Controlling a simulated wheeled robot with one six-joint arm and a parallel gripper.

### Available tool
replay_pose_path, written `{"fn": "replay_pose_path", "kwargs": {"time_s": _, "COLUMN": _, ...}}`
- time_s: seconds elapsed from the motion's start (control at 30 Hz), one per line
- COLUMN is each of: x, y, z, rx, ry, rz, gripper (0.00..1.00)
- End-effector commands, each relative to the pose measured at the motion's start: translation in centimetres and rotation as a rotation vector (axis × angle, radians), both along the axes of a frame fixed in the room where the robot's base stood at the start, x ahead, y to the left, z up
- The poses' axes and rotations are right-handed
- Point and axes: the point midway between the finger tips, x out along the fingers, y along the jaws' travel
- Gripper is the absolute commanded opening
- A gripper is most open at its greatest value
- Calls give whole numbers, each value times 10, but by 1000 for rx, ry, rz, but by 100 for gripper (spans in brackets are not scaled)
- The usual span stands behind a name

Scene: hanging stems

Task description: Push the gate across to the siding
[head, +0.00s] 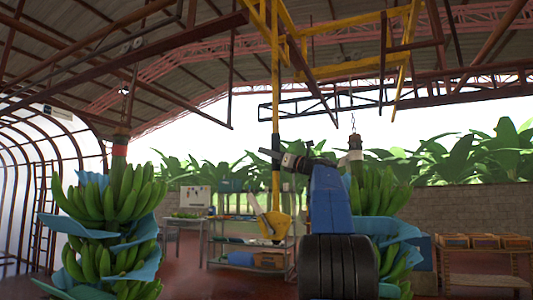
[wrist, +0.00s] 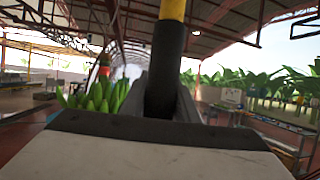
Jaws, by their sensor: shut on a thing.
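A yellow pole (head: 275,85) hangs down from a yellow overhead frame (head: 345,58), which looks like the gate. The pole has a black grip section. My gripper (head: 277,157) is at this black section, at the end of my blue arm. In the wrist view, my gripper (wrist: 166,95) is shut around the black grip (wrist: 168,62), with yellow pole above it. The fingertips are partly hidden by the gripper's own body. Dark overhead rails (head: 440,75) run to the right; I cannot tell which is the siding.
A banana bunch (head: 110,205) with blue sheets hangs at left. Another bunch (head: 378,195) hangs just right of my arm, partly hidden by it. A shelf rack (head: 248,245) stands behind the pole. Crates (head: 485,241) sit on a bench at right.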

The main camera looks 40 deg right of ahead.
Motion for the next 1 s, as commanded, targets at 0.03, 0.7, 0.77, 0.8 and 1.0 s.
{"fn": "replay_pose_path", "kwargs": {"time_s": 0.03, "x": 1, "y": -3, "z": 1, "rx": -1, "ry": -2, "rz": 1, "gripper": 0}}
{"fn": "replay_pose_path", "kwargs": {"time_s": 0.7, "x": 5, "y": -11, "z": 1, "rx": -3, "ry": -3, "rz": 2, "gripper": 46}}
{"fn": "replay_pose_path", "kwargs": {"time_s": 0.77, "x": 5, "y": -12, "z": 1, "rx": -2, "ry": -2, "rz": 1, "gripper": 46}}
{"fn": "replay_pose_path", "kwargs": {"time_s": 0.8, "x": 5, "y": -12, "z": 1, "rx": -2, "ry": -2, "rz": 1, "gripper": 46}}
{"fn": "replay_pose_path", "kwargs": {"time_s": 1.0, "x": 1, "y": -13, "z": -1, "rx": -1, "ry": -1, "rz": 0, "gripper": 46}}
